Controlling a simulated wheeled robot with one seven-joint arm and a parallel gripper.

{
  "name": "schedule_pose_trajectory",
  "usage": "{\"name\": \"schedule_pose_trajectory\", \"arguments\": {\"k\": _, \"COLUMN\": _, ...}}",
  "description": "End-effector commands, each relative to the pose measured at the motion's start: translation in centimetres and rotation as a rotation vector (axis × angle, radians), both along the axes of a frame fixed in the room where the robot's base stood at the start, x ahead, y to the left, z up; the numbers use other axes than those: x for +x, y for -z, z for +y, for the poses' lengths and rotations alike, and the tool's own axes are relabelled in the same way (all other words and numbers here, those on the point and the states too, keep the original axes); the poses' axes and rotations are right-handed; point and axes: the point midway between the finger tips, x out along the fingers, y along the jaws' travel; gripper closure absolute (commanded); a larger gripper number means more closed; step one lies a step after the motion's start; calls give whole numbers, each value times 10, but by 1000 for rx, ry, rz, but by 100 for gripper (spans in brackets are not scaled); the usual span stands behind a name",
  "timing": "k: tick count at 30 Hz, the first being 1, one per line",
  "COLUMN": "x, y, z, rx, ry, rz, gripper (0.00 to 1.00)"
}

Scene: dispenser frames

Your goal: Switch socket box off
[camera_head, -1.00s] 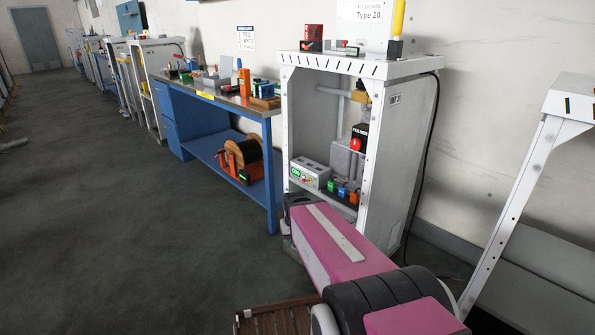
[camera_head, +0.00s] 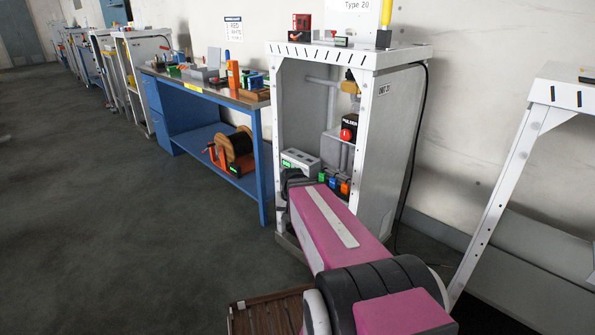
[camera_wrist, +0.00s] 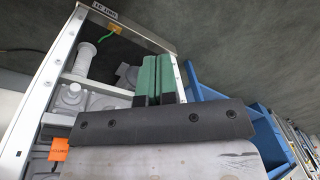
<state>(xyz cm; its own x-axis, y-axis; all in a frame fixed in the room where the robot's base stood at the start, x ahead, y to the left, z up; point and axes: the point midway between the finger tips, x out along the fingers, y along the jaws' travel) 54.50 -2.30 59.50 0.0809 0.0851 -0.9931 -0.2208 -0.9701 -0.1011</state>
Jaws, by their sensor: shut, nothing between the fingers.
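A light grey box with sockets on top and a green lit patch, which looks like the socket box (camera_head: 301,162), sits on the lower shelf of the white dispenser frame (camera_head: 273,120). My pink arm covers part of the space in front of it, and its switch cannot be made out. My gripper (camera_wrist: 158,78) shows in the wrist view as two green fingers pressed together, shut and empty. It is in front of the frame's interior; in the head view it is mostly hidden behind my arm. I cannot make out the socket box in the wrist view.
Small coloured blocks (camera_head: 334,183) sit right of the box. A red button (camera_head: 346,134) and grey pipes are above. A blue workbench (camera_head: 205,140) with a cable reel (camera_head: 233,148) stands left. Another white frame (camera_head: 510,175) stands right. The floor at left is clear.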

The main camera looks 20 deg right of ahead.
Motion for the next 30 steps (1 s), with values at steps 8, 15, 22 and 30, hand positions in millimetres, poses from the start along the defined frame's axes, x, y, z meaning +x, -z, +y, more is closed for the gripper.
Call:
{"name": "schedule_pose_trajectory", "arguments": {"k": 8, "x": 123, "y": -59, "z": -66, "rx": 179, "ry": 376, "rz": -104, "gripper": 100}}
{"name": "schedule_pose_trajectory", "arguments": {"k": 15, "x": 187, "y": -112, "z": -120, "rx": 317, "ry": 612, "rz": -161, "gripper": 100}}
{"name": "schedule_pose_trajectory", "arguments": {"k": 22, "x": 207, "y": -134, "z": -141, "rx": 372, "ry": 700, "rz": -180, "gripper": 100}}
{"name": "schedule_pose_trajectory", "arguments": {"k": 30, "x": 207, "y": -135, "z": -142, "rx": 376, "ry": 705, "rz": -180, "gripper": 100}}
